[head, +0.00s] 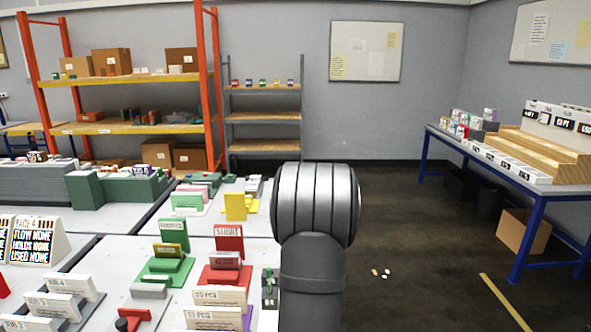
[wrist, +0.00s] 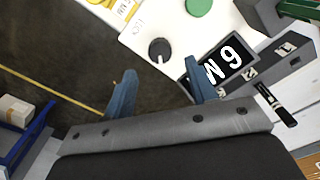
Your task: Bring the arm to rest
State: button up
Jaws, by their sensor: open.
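In the wrist view my gripper (wrist: 161,68) shows two blue fingers spread apart with nothing held between them. Beyond the fingertips is a white panel (wrist: 135,36) with a black dial (wrist: 159,50) and a green round button (wrist: 199,6). The right finger overlaps the edge of a black label with white characters (wrist: 223,64). I cannot tell whether it touches it. In the head view my grey arm stands at the lower middle, and my gripper is not visible there.
A black pen-like object (wrist: 275,105) lies right of my gripper. In the head view, green (head: 166,268) and red (head: 226,270) holders and cards crowd the table left of my arm.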

notch_tip(320, 180, up, 12)
notch_tip(320, 180, down, 17)
jog(key=shift+f, duration=0.2)
jog(key=n, duration=0.4)
jog(key=shift+r, duration=0.1)
jog(key=n, duration=0.8)
jog(key=shift+n, duration=2.6)
